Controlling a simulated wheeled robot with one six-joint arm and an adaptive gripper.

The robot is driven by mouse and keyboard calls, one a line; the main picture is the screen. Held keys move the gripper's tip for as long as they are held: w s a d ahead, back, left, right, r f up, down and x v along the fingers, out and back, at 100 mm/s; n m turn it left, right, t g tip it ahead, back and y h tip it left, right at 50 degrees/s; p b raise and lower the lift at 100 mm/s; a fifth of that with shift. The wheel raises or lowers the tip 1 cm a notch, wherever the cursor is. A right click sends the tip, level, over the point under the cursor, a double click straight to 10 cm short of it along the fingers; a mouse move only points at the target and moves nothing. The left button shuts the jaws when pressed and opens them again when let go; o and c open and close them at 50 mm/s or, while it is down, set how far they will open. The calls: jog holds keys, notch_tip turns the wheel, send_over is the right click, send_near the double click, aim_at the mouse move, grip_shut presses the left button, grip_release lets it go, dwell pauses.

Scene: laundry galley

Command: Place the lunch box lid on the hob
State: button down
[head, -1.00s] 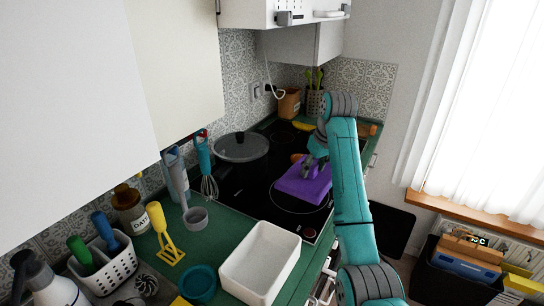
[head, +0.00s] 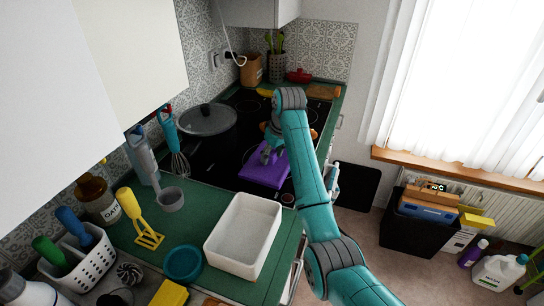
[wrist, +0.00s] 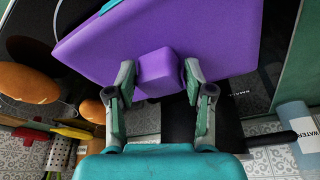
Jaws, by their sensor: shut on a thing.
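The lunch box lid (head: 262,173) is a flat purple slab with a block-shaped handle (wrist: 160,74). My gripper (head: 269,150) is shut on this handle, and the wrist view (wrist: 160,78) shows one finger on either side of it. The purple lid fills the upper middle of the wrist view (wrist: 150,35). In the head view the lid is over the near right part of the black hob (head: 227,172), in front of the pot. I cannot tell whether it touches the hob. My gripper hides part of the lid's far side.
A dark pot (head: 208,122) with a glass lid stands on the hob to the left. Orange rounded items (wrist: 28,80) lie beyond the lid.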

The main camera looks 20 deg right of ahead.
jog(key=shift+f, duration=0.5)
jog(key=shift+c, duration=2.1)
grip_release()
